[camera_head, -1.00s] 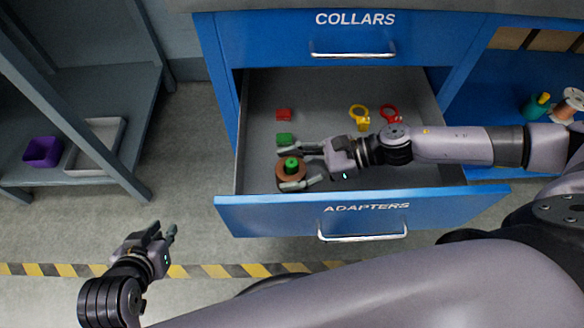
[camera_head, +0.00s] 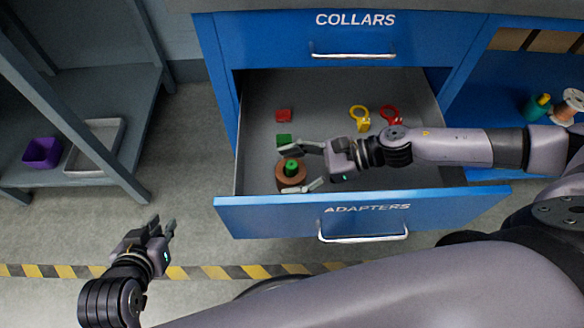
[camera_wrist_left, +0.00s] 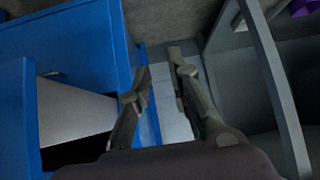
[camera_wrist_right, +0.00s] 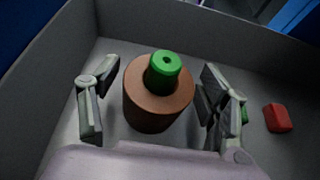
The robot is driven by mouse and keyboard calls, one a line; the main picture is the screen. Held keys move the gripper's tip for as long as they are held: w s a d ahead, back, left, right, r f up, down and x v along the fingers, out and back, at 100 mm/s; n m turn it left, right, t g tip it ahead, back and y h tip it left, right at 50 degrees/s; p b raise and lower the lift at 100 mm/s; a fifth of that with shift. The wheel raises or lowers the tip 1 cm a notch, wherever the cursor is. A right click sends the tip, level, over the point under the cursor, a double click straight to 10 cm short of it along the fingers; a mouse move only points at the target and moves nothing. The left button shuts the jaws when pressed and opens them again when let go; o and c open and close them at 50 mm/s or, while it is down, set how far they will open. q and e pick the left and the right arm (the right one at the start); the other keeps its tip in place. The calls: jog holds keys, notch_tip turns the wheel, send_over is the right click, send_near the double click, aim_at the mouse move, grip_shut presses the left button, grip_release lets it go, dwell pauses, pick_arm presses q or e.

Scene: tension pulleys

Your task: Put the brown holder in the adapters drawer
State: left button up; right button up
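The brown holder (camera_head: 291,182), a brown cylinder with a green piece on top, stands upright in the open adapters drawer (camera_head: 240,217), near its front left corner. It also shows in the right wrist view (camera_wrist_right: 158,104). My right gripper (camera_head: 302,168) is open around the holder. In the right wrist view a gap shows between each finger and the holder. My left gripper (camera_head: 172,230) is empty and open above the floor, left of the drawer. Its fingers are apart in the left wrist view (camera_wrist_left: 160,75).
In the drawer are a red block (camera_head: 284,115), a green block (camera_head: 284,140), a yellow ring part (camera_head: 359,116) and a red ring part (camera_head: 391,114). The collars drawer (camera_head: 270,48) above is shut. A shelf at left holds a purple bin (camera_head: 42,152) and a pale tray (camera_head: 97,148).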

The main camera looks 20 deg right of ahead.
dwell(0.3)
jog(key=shift+r, duration=0.15)
jog(key=shift+d+r, duration=0.1)
jog(key=shift+d, duration=0.2)
pick_arm(q)
jog(key=shift+w+d+r, duration=0.1)
jog(key=shift+w+r, duration=0.1)
jog(key=shift+w, duration=0.1)
pick_arm(e)
jog(key=v, duration=1.1)
jog(key=shift+d+r, duration=0.15)
